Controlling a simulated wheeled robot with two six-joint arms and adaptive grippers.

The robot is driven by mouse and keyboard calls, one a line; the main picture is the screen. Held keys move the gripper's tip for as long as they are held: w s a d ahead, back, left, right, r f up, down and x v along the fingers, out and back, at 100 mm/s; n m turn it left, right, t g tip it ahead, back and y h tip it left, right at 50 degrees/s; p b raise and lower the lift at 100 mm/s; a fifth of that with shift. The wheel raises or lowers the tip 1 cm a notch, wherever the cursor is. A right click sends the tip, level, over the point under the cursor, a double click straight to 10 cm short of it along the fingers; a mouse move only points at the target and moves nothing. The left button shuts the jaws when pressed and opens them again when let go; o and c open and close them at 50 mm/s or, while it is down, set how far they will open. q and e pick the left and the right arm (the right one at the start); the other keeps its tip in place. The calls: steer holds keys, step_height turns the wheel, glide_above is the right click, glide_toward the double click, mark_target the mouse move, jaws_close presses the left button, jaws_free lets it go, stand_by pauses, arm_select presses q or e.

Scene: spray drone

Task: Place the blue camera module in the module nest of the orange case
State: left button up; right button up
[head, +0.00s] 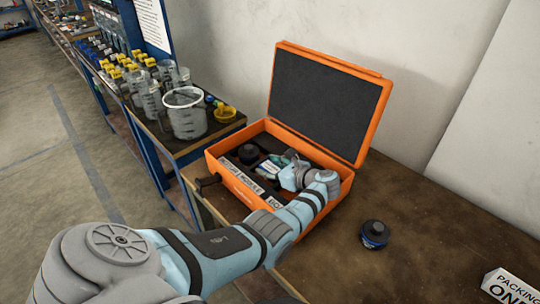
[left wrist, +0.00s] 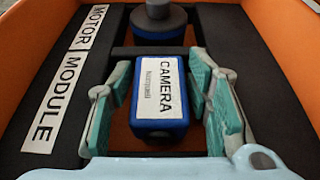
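The blue camera module (left wrist: 160,95), a box with a white CAMERA label, lies in a dark foam recess of the open orange case (head: 232,185). In the left wrist view it sits between the two teal-padded fingers of my left gripper (left wrist: 162,90). The fingers stand apart on either side of it, with narrow dark gaps visible beside the module. In the head view my left gripper (head: 285,172) reaches down into the case, and my wrist hides much of that spot. My right gripper is not in view.
A round black part (head: 248,154) sits in the case near a MOTOR MODULE label (left wrist: 66,80). Another round black-and-blue part (head: 374,234) stands on the brown table, right of the case. The case lid (head: 325,105) is raised behind. Beakers (head: 185,113) stand on the left bench.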

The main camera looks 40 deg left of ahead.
arm_select(q)
steer(key=shift+r+p, duration=0.25)
steer(key=shift+p, duration=0.05)
steer(key=v, duration=0.7)
steer(key=shift+d, duration=0.35)
steer(key=shift+a, duration=0.15)
